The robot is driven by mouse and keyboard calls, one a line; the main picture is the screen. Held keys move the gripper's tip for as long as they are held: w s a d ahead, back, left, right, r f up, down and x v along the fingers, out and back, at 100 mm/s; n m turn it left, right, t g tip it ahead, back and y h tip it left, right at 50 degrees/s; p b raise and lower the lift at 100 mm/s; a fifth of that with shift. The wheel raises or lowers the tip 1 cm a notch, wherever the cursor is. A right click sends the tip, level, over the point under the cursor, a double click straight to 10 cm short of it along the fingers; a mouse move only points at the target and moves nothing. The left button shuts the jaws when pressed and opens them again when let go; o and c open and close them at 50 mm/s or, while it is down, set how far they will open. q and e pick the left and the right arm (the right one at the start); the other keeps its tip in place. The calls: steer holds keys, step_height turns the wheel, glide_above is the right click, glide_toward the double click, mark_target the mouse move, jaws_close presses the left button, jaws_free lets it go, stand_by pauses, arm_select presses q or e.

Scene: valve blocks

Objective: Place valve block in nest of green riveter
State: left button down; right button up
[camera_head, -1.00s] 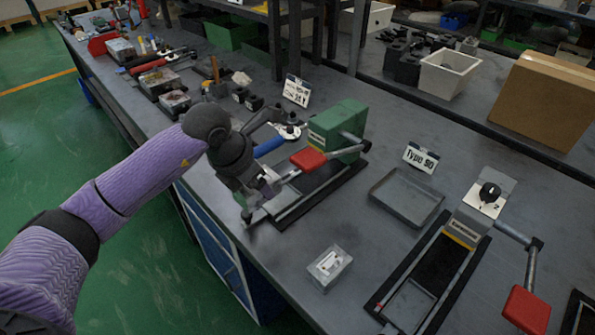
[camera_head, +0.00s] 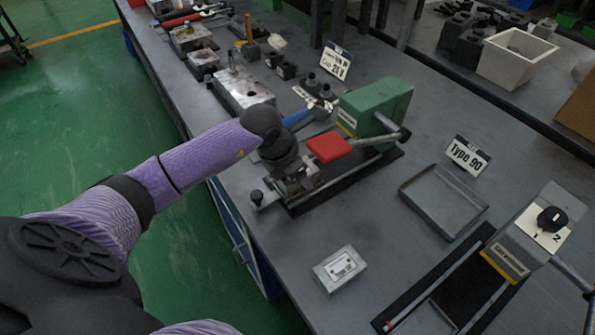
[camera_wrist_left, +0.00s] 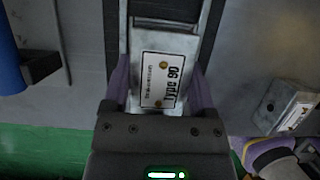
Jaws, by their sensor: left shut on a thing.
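The green riveter (camera_head: 380,105), with a red-handled lever, stands on a dark base on the bench. My left gripper (camera_head: 300,185) is at the near end of this base, in front of the green body. In the left wrist view the gripper (camera_wrist_left: 160,88) is shut on a silver valve block (camera_wrist_left: 150,72) with a white "Type 90" label. The block is in line with the riveter's track (camera_wrist_left: 165,12); whether it touches the nest I cannot tell. The head view mostly hides it behind the gripper. My right gripper is not in view.
Another labelled block (camera_head: 340,268) lies on the bench, also in the left wrist view (camera_wrist_left: 297,112). A grey empty tray (camera_head: 443,200) and a "Type 90" sign (camera_head: 467,156) are to the right. A second riveter (camera_head: 520,250) is at far right. A blue-handled tool (camera_head: 298,117) lies left of the green riveter.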

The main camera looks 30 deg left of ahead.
arm_select(q)
steer(key=shift+c, duration=1.4)
jaws_free()
steer(key=shift+f, duration=0.1)
steer(key=shift+o, duration=1.3)
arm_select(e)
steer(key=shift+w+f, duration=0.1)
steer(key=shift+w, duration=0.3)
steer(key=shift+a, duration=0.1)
arm_select(q)
steer(key=shift+s+r, duration=0.1)
steer(key=shift+r, duration=0.4)
steer(key=p+v, duration=0.3)
steer(key=v, duration=0.8)
steer(key=shift+s+r+p, duration=0.1)
steer(key=shift+s+p, duration=0.1)
steer(key=shift+p, duration=0.2)
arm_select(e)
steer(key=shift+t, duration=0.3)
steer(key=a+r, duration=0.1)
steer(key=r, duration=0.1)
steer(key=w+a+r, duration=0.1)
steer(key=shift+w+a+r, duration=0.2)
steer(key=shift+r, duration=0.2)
